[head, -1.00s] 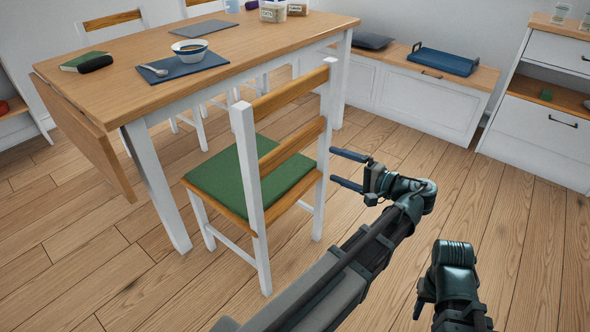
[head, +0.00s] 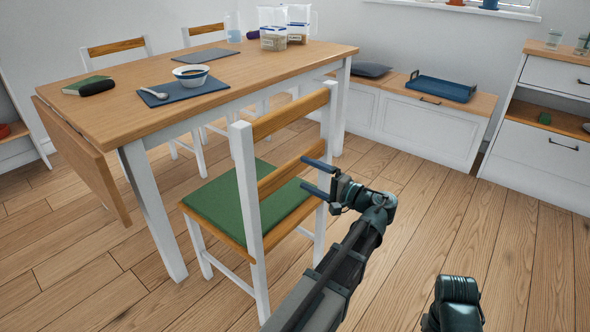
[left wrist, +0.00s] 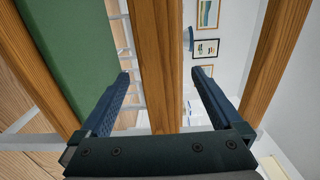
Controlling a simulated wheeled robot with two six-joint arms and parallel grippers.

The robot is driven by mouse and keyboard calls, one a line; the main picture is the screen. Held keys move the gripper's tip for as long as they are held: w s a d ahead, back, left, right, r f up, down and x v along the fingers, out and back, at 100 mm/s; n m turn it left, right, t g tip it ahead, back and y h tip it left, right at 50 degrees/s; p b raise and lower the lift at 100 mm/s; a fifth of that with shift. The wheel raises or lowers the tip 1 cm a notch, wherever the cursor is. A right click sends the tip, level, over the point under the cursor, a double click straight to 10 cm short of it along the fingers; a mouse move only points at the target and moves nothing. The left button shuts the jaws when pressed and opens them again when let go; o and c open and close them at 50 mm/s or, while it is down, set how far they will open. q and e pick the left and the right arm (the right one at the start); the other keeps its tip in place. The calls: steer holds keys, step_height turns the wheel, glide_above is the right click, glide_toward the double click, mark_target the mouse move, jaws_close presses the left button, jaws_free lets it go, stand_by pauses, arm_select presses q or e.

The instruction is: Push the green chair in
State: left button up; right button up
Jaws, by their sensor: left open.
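The green chair (head: 235,208) has a green seat, white posts and wooden back slats. It stands at the near long side of the wooden table (head: 135,104), its back toward me. My left gripper (head: 308,175) is open at the chair's backrest, its fingers pointing at the slats. In the left wrist view, a wooden slat (left wrist: 157,60) runs between the two open fingers (left wrist: 163,95), and the green seat (left wrist: 70,45) shows at the left. I cannot tell whether the fingers touch the slat. Part of my right arm shows at the bottom; its gripper is out of sight.
A bowl (head: 192,76) and spoon sit on a blue mat (head: 185,92). Two chairs stand at the table's far side. A white bench (head: 425,125) with a blue tray (head: 441,88) and a cabinet (head: 541,136) stand at the right. The floor right of the chair is clear.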

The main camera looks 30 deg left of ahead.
mark_target(295, 168)
arm_select(q)
steer(key=a, duration=0.6)
steer(key=shift+w+a, duration=0.15)
steer(key=shift+w, duration=0.1)
jaws_close()
